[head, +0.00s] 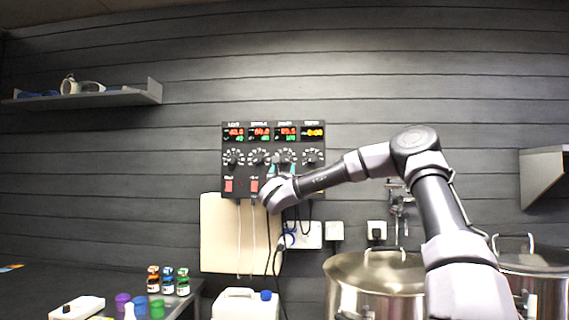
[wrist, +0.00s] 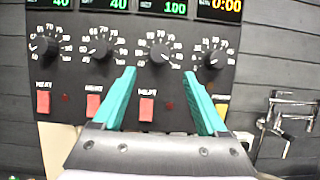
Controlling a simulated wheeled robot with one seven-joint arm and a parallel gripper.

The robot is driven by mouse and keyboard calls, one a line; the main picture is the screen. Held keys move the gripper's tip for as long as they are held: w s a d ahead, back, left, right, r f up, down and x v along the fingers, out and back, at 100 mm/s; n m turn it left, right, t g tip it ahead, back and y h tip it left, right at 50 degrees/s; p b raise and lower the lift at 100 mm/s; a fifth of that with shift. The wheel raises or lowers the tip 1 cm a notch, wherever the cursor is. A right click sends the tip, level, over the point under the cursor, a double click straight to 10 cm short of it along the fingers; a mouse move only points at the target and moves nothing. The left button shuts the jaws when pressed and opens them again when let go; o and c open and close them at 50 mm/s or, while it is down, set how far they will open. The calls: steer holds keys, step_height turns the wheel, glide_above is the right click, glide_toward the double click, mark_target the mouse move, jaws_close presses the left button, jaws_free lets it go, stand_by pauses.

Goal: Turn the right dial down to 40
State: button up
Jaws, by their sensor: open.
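The black control panel (head: 241,180) on the wall has four dials in a row under lit displays. The right dial (wrist: 160,54) is the third from the left, and its display (wrist: 174,8) reads 100 in green. Its pale pointer seems to aim at the lower right, near the scale's high end. My gripper (wrist: 158,72) is open, with its teal fingers on either side of this dial's lower part. I cannot tell whether they touch it. In the head view my gripper (head: 281,163) partly covers the dial.
A timer dial (wrist: 211,58) sits close to the right finger, under a 0:00 display. Two dials reading 40 are on the left. Red switches (wrist: 146,109) lie below the dials. Steel pots (head: 372,285) stand lower right; bottles (head: 168,281) stand lower left.

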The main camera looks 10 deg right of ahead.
mark_target(285, 160)
steer(key=x, duration=0.8)
steer(key=shift+w+r, duration=0.1)
steer(key=shift+w, duration=0.1)
jaws_close()
